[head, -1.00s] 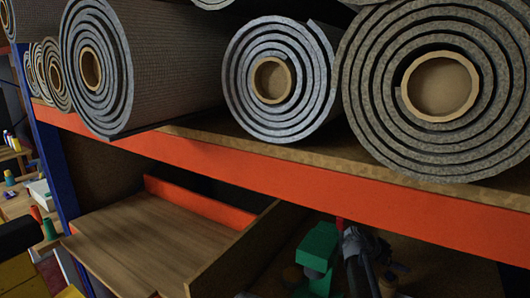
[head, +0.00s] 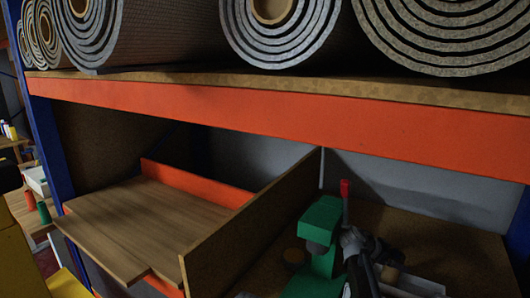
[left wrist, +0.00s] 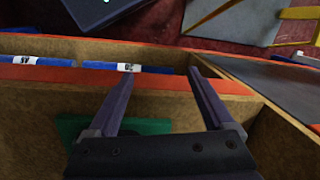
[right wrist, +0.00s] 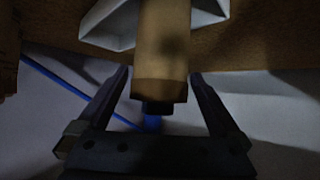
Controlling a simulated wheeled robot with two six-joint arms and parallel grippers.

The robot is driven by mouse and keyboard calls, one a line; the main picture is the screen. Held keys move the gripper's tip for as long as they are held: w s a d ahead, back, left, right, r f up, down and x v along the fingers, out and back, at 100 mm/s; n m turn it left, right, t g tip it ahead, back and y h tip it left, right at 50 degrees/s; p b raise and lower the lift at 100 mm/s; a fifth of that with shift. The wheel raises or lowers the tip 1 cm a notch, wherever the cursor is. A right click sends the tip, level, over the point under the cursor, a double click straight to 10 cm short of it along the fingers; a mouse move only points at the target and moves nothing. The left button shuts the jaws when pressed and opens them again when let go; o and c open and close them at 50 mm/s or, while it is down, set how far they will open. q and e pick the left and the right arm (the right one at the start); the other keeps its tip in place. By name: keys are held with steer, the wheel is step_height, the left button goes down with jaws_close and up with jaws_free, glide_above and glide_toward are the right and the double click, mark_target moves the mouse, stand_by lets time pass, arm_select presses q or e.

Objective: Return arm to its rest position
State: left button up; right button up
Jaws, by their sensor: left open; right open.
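My right gripper (right wrist: 160,75) is open in the right wrist view. A tan cylindrical piece with a dark end (right wrist: 160,60) shows between its fingers, with gaps on both sides. In the head view my dark right gripper (head: 378,246) is low in the right-hand bay, beside a green press-like tool (head: 318,250) with a red-tipped lever (head: 345,188). My left gripper (left wrist: 160,69) is open and empty in the left wrist view, above a wooden compartment. A green thing (left wrist: 75,128) lies partly hidden behind its fingers. I cannot make out the left gripper in the head view.
An orange shelf beam (head: 270,125) crosses above the bay, with rolled rugs (head: 285,30) on top. A wooden divider (head: 250,225) stands left of the tool. A white tray (head: 415,284) sits at its right. The left wooden board (head: 140,225) is bare.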

step_height(320, 180, up, 8)
steer(key=p, duration=0.7)
steer(key=shift+r, duration=0.1)
steer(key=shift+s+a, duration=0.1)
